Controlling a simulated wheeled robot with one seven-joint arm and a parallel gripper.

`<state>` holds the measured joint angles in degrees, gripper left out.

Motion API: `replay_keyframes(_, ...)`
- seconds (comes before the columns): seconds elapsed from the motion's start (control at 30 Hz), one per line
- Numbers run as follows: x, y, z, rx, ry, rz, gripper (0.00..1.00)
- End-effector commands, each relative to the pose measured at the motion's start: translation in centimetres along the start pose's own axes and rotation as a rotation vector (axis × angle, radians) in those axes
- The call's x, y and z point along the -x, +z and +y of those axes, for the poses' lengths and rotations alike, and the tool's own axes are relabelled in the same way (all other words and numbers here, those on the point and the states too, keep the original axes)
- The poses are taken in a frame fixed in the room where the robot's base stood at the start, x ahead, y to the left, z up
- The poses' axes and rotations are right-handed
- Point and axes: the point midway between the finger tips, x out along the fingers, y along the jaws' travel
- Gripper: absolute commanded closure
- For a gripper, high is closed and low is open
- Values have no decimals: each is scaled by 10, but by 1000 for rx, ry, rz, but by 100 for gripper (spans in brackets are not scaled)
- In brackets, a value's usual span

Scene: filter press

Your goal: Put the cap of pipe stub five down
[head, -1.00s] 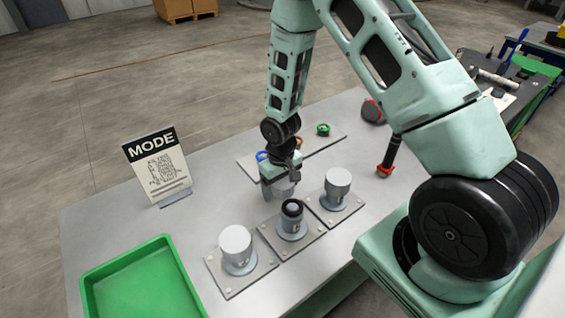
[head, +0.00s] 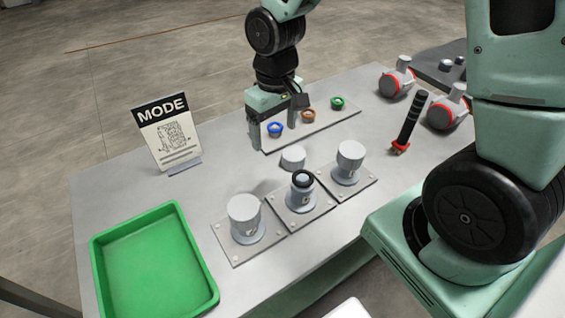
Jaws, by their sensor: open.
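A light grey cap (head: 293,158) sits on the grey table, just behind the middle pipe stub and apart from it. The middle stub (head: 301,194) has no cap, and a black ring shows at its top. The left stub (head: 245,220) and the right stub (head: 348,164) each carry a grey cap. The stub numbers are too small to read. My gripper (head: 277,120) is open and empty, above and behind the loose cap, with its fingers pointing down near the strip of rings.
A strip (head: 335,124) holds blue, orange and green rings behind the stubs. A green tray (head: 155,265) is at front left, and a MODE sign (head: 166,135) stands behind it. A black-handled tool (head: 410,122) and red-grey valve parts (head: 397,78) are at right.

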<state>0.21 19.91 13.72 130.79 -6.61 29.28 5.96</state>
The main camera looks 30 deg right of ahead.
Motion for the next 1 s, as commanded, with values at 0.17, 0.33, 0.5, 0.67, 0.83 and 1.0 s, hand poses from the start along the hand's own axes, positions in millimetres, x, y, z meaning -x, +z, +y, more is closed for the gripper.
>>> replay_keyframes(0.17, 48, 73, -95, 246, -18, 10, 18)
replay_keyframes(0.33, 67, 135, -134, 401, -26, 8, 18)
replay_keyframes(0.5, 72, 160, -143, 459, -28, 5, 18)
replay_keyframes(0.67, 72, 161, -144, 460, -28, 3, 18)
replay_keyframes(0.83, 71, 161, -143, 459, -28, 4, 18)
replay_keyframes(1.0, 71, 161, -143, 458, -28, 4, 18)
